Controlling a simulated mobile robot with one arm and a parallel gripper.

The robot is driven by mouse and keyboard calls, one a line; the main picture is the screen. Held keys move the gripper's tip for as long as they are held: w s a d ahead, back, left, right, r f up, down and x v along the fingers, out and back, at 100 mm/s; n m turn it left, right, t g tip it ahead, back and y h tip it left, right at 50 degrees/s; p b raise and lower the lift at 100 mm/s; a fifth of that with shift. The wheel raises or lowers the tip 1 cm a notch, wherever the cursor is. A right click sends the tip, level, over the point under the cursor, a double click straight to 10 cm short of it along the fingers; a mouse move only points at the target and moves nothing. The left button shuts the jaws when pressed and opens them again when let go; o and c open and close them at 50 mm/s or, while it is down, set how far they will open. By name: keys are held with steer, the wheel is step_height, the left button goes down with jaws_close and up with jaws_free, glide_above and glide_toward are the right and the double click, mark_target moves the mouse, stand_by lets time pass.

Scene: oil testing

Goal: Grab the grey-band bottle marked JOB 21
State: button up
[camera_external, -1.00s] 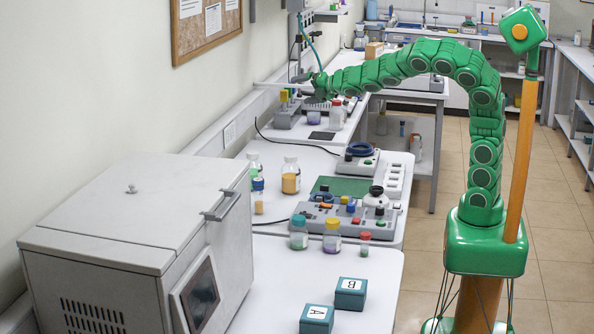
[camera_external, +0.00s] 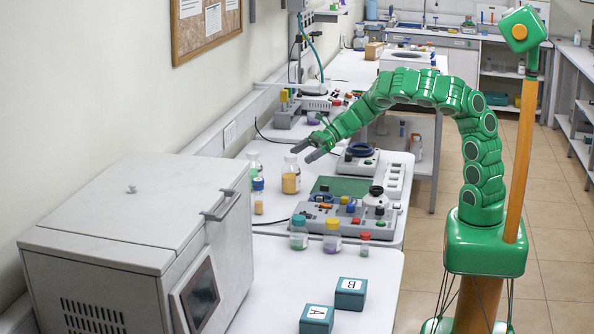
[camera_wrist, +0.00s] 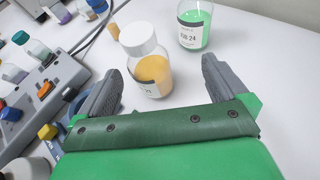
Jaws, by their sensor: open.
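A clear bottle with a white cap and yellow-orange contents (camera_external: 290,182) stands upright on the bench. In the wrist view this bottle (camera_wrist: 152,72) lies between the lines of my two fingers. My gripper (camera_external: 302,152) is open and empty, just above and beside the yellow-orange bottle. I cannot make out JOB 21 anywhere.
A blue-capped vial (camera_external: 258,196) stands near the yellow-orange bottle. Several capped bottles, one teal-capped (camera_external: 299,233), stand by a control panel (camera_external: 345,225). Blocks A (camera_external: 316,318) and B (camera_external: 350,293) sit in front. A large grey machine (camera_external: 120,215) flanks the bench at left.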

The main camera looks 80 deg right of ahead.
mark_target(284, 175)
steer(key=shift+n+g+y, duration=0.4)
steer(key=shift+n+y, duration=0.2)
steer(key=shift+n, duration=0.2)
steer(key=shift+s+a+f+x, duration=0.1)
steer(key=shift+s+f+x, duration=0.15)
steer(key=shift+x, duration=1.15)
steer(key=shift+s+a+f+x, duration=0.1)
steer(key=shift+s+f+x, duration=0.15)
steer(key=shift+x, duration=1.15)
steer(key=shift+s+a+f+x, duration=0.1)
steer(key=shift+s+f+x, duration=0.15)
steer(key=shift+x, duration=1.15)
steer(key=shift+d, duration=0.1)
steer(key=shift+r, duration=0.1)
steer(key=c, duration=1.3)
steer(key=shift+c, duration=0.2)
